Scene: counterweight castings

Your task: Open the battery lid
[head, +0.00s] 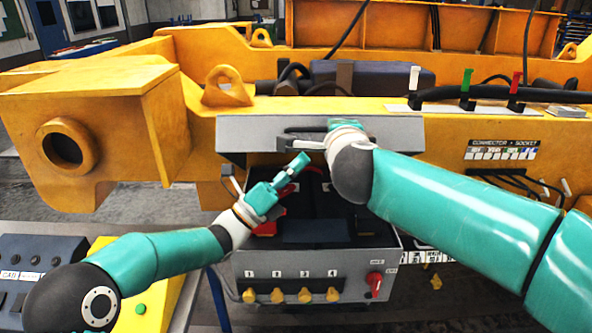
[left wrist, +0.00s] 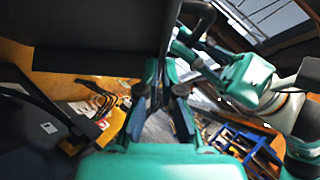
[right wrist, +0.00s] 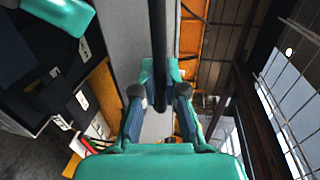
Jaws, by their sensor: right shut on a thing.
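The grey battery lid (head: 260,132) stands raised above the battery box (head: 350,266), with the dark batteries and red parts inside uncovered. My right gripper (head: 330,138) is at the lid's front and is shut on its black bar handle (head: 290,142). The right wrist view shows the handle (right wrist: 158,45) between the fingers. My left gripper (head: 302,160) is just below the lid, over the open box. The left wrist view shows its fingertips (left wrist: 160,92) apart, beside the edge of a dark panel (left wrist: 100,35), which looks like the lid's underside. Contact there cannot be told.
The yellow casting frame (head: 110,95) fills the area behind and left. White, green and red levers (head: 466,90) stand on it at right. Yellow knobs (head: 305,295) and a red switch (head: 375,282) line the box front. A dark console (head: 40,258) is at lower left.

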